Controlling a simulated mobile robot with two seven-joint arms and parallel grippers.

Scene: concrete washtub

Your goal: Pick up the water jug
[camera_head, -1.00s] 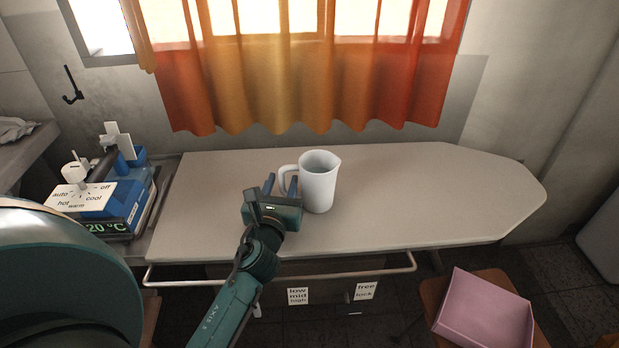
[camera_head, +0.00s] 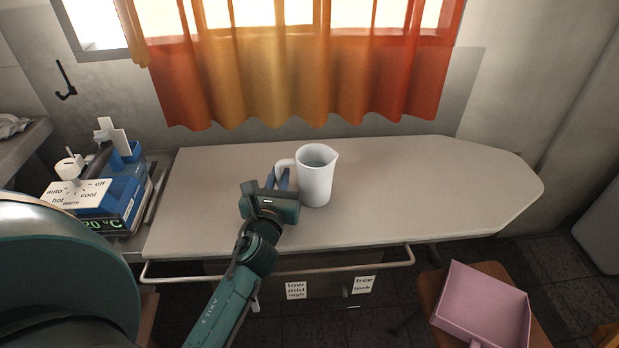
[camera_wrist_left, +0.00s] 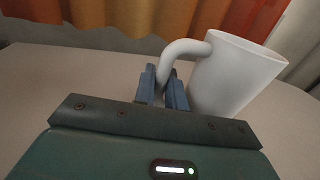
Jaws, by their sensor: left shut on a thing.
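The white water jug (camera_head: 317,180) stands upright on the pale ironing-board-like table, its handle on the left side. My left gripper (camera_head: 277,181) comes in from the front left, at the jug's handle. In the left wrist view, the blue fingers (camera_wrist_left: 163,88) are shut on the lower part of the handle, with the jug body (camera_wrist_left: 232,75) just to their right. The jug appears to rest on the board, though its base is partly hidden in the wrist view. My right gripper is not in view.
The board (camera_head: 430,190) is otherwise clear, with a metal rail (camera_head: 290,271) along its front. A blue device with dials and a display (camera_head: 115,205) stands at the left. A pink tray-like scoop (camera_head: 482,303) lies on a stool at lower right. An orange curtain (camera_head: 300,70) hangs behind.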

